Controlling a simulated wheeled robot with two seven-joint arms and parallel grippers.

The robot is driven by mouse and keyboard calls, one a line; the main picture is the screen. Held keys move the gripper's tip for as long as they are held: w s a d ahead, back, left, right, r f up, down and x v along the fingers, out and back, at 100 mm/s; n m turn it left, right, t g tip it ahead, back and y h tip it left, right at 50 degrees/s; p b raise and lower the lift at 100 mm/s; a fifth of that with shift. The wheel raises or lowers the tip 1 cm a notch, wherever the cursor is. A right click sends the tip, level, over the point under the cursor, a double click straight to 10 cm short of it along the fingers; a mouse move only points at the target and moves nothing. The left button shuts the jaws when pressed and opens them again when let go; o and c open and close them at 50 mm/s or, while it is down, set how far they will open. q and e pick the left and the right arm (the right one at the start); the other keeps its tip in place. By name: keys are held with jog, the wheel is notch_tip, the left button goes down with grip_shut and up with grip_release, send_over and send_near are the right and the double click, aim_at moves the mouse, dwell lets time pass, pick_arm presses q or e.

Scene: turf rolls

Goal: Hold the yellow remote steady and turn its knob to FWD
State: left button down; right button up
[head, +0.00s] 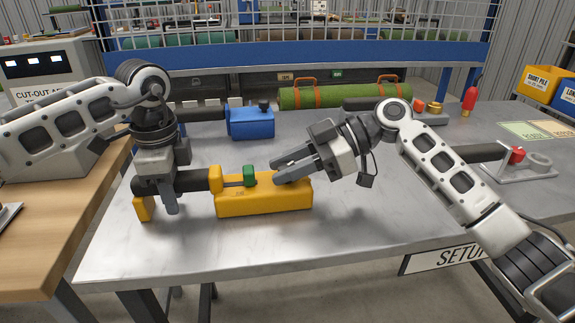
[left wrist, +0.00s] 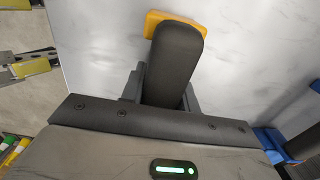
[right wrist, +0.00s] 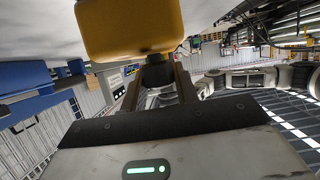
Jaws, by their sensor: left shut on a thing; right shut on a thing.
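The yellow remote (head: 262,203) lies across the metal table, with a box-shaped body, a dark handle (head: 193,181) on its left and a yellow end piece (head: 143,208). A green part (head: 249,176) stands on its top. My left gripper (head: 170,190) is shut around the handle; the left wrist view shows the dark handle (left wrist: 174,65) and the yellow end. My right gripper (head: 279,172) reaches the remote's top from the right, just right of the green part. In the right wrist view a dark piece, seemingly the knob (right wrist: 158,73), sits between the fingers below the yellow body (right wrist: 130,28). Its setting is unreadable.
A blue box-shaped device (head: 250,122) stands behind the remote. A green turf roll with orange straps (head: 345,96) lies at the back. A stand with a red part (head: 527,168) is at the right. The table's front is clear.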

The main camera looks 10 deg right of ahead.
pick_arm(q)
jog(key=shift+s+f, duration=0.1)
jog(key=shift+f, duration=0.2)
pick_arm(e)
jog(key=shift+f, duration=0.15)
jog(key=o, duration=1)
jog(key=shift+d, duration=0.1)
jog(key=v, duration=1.2)
pick_arm(q)
jog(key=c, duration=1)
grip_release()
jog(key=shift+c, duration=0.2)
jog(key=shift+o, duration=0.4)
jog(key=shift+r, duration=0.1)
